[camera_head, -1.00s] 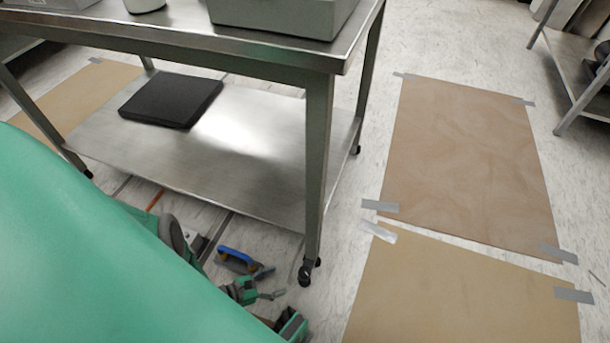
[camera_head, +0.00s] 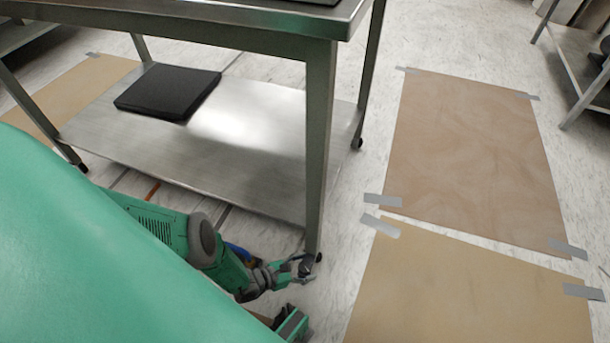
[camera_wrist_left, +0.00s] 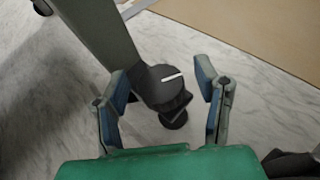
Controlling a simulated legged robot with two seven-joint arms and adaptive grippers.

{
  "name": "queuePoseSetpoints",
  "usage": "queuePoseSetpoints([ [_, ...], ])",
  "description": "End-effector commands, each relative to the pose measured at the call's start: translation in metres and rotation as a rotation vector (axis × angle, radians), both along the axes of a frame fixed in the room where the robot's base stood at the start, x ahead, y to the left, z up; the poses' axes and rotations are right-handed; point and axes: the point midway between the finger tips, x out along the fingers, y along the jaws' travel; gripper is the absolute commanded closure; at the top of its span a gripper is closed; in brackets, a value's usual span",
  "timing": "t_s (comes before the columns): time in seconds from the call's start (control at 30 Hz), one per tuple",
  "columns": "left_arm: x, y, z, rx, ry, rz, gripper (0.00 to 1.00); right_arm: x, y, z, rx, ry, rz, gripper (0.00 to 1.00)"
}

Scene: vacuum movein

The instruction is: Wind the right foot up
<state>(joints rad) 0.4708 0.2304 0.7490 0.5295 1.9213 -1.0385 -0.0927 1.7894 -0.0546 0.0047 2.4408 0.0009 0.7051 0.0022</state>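The foot (camera_head: 309,264) is a dark, knurled piece at the bottom of the near right leg of the steel table (camera_head: 322,130). In the left wrist view the foot (camera_wrist_left: 168,92) shows a dark round body with a white mark and a smaller round part below it. My left gripper (camera_head: 300,267) is low by this leg, close to the foot. In the left wrist view my left gripper (camera_wrist_left: 161,84) is open, its two blue-padded fingers apart on either side of the foot, with gaps visible.
A black flat slab (camera_head: 168,92) lies on the table's lower shelf (camera_head: 245,150). A blue item (camera_head: 236,250) on the floor is mostly hidden by my left arm. Taped brown sheets (camera_head: 465,150) cover the floor at right. Another steel table (camera_head: 575,75) stands at far right.

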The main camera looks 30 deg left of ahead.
Motion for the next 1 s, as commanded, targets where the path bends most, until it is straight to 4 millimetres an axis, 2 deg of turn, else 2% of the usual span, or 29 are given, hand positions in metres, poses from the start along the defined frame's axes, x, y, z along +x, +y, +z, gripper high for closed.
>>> queuePoseSetpoints([
  [0.03, -0.0001, 0.0001, -0.0001, 0.0, 0.0, 0.0, 0.63, 0.0, 0.0, 0.0001, 0.0, 0.0, 0.0, 0.42],
  [0.1, -0.0002, 0.0001, -0.0001, 0.0, 0.0, 0.0, 0.88, 0.0, 0.0, 0.0001, 0.0, 0.0, 0.0, 0.42],
  [0.13, -0.0002, 0.0001, -0.0001, 0.0, 0.0, 0.0, 0.94, 0.0, 0.0, 0.0, 0.0, 0.0, 0.0, 0.42],
  [0.37, -0.0011, -0.0003, -0.0001, -0.001, 0.001, 0.029, 0.94, -0.0001, 0.0, 0.0011, 0.0, 0.0, 0.0, 0.42],
  [0.7, -0.0008, -0.0004, 0.0001, -0.002, 0.002, 0.254, 0.94, 0.0, 0.0, 0.0058, 0.0, 0.0, 0.0, 0.42],
  [1.0, -0.0004, 0.0004, -0.0002, 0.001, 0.0, 0.279, 0.94, -0.0001, 0.0, 0.0058, 0.0, 0.0, 0.0, 0.42],
])
